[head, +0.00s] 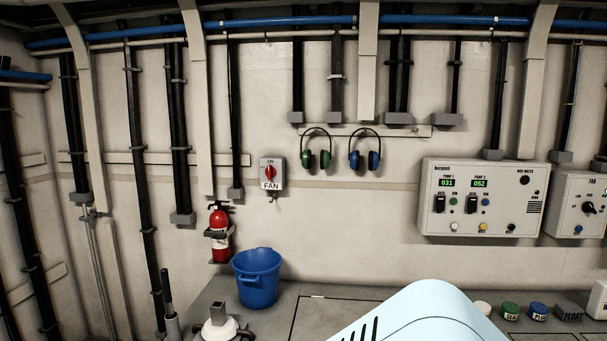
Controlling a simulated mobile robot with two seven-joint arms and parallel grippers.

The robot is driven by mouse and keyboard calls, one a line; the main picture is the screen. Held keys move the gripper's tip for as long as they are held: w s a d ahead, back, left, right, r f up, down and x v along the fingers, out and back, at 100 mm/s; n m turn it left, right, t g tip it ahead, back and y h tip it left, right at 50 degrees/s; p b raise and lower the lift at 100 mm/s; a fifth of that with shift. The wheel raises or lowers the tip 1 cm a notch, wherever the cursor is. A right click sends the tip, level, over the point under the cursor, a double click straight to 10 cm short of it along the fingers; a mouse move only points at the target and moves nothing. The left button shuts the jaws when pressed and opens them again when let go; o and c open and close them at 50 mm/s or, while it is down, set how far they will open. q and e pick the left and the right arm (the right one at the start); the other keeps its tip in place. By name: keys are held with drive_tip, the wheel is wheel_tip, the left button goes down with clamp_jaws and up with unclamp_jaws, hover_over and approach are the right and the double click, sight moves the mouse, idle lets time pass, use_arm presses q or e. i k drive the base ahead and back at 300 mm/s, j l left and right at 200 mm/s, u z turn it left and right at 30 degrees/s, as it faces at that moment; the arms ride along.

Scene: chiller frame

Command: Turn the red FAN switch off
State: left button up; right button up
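The red FAN switch (268,172) is a red rotary handle on a small grey box on the back wall, left of centre in the head view. The box carries the label FAN below the handle. The handle looks roughly upright; the small lettering above it is too small to read surely. Nothing covers or touches the switch. Neither of my grippers shows in the head view.
A red fire extinguisher (220,235) hangs below left of the switch. A blue bucket (257,279) stands below it. Green earmuffs (316,158) and blue earmuffs (364,158) hang to its right. A pump control panel (482,197) is farther right. Wall around the switch is clear.

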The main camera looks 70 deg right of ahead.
sight(271, 172)
drive_tip(key=z, duration=2.15)
drive_tip(key=i+z, duration=0.4)
drive_tip(key=i, duration=0.2)
drive_tip(key=i+j+z, duration=0.1)
drive_tip(key=i+z, duration=0.35)
drive_tip(key=i, duration=0.2)
